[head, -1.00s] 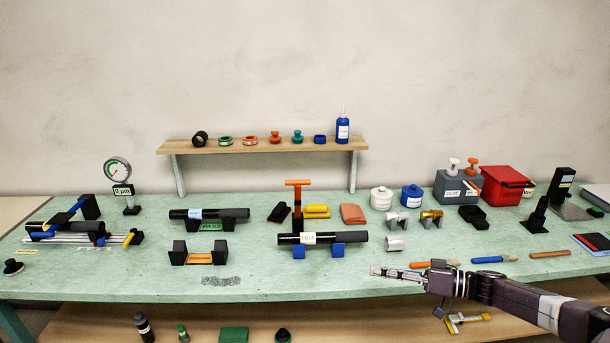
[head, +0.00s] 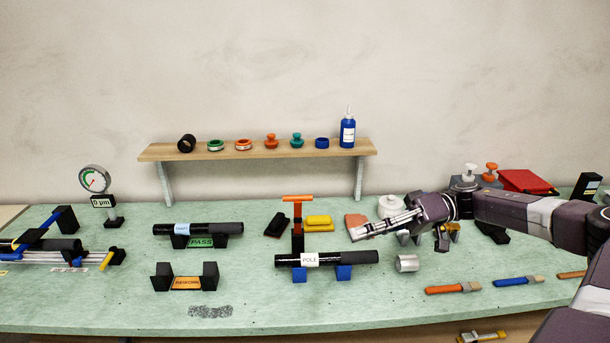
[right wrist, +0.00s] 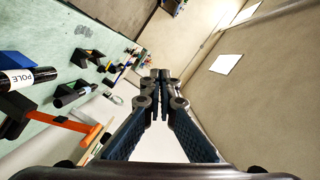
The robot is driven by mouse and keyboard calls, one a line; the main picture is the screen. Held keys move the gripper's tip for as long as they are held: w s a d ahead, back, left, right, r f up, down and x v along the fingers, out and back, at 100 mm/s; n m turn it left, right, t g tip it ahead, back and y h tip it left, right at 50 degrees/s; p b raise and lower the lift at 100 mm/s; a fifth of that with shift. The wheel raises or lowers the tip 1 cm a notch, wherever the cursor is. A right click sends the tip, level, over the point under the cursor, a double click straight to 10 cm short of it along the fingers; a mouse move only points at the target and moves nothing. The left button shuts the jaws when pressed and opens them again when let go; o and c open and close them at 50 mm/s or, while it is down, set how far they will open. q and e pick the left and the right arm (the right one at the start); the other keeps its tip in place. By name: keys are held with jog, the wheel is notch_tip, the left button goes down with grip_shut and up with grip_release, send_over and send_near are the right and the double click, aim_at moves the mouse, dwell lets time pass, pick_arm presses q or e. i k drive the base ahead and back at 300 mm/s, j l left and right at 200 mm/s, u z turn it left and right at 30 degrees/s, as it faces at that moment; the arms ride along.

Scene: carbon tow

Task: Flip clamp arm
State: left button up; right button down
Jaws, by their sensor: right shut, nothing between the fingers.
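The orange clamp arm (head: 298,199) makes a T on top of a black post (head: 297,236). The post stands behind the black tube labelled POLE (head: 350,257), which rests on two blue supports (head: 344,272). In the right wrist view the orange clamp arm (right wrist: 75,123) shows at the lower left, with the POLE tube (right wrist: 20,79) beside it. My right gripper (head: 357,236) is shut and empty, to the right of the clamp arm and apart from it. Its closed fingers (right wrist: 160,78) show in the right wrist view. My left gripper is not in view.
A PASS rack (head: 200,242) with a tube and a REWORK rack (head: 186,284) stand left. A yellow block (head: 318,222) lies behind the POLE tube. A silver cylinder (head: 407,263) sits right of it. The table's front strip is mostly clear.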

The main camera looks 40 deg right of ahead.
aim_at(297, 200)
jog(key=i+l, duration=0.75)
jog(key=i, duration=0.05)
